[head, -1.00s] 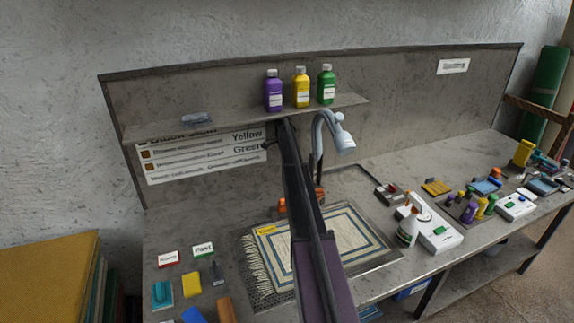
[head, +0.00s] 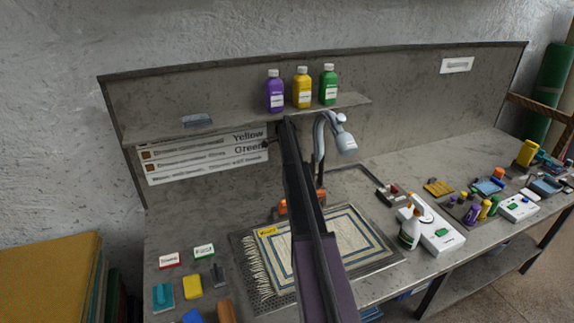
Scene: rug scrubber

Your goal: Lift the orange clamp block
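An orange block (head: 284,207), which looks like the clamp block, sits at the back edge of the rug (head: 270,248). My dark arm crosses in front of it and hides its middle. The rug is cream with blue borders, a fringe on its left side and a small yellow label (head: 267,232) at its back left corner. It lies on a grey perforated tray (head: 285,299) set in the bench. My gripper cannot be made out; my arm links cover the middle of the view.
A grey tap (head: 345,142) curves above the rug's back. Purple, yellow and green bottles (head: 329,85) stand on the shelf. A spray bottle (head: 410,230) and a white device (head: 437,235) stand right of the tray. Brushes and blocks (head: 192,287) lie front left; small items crowd the right.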

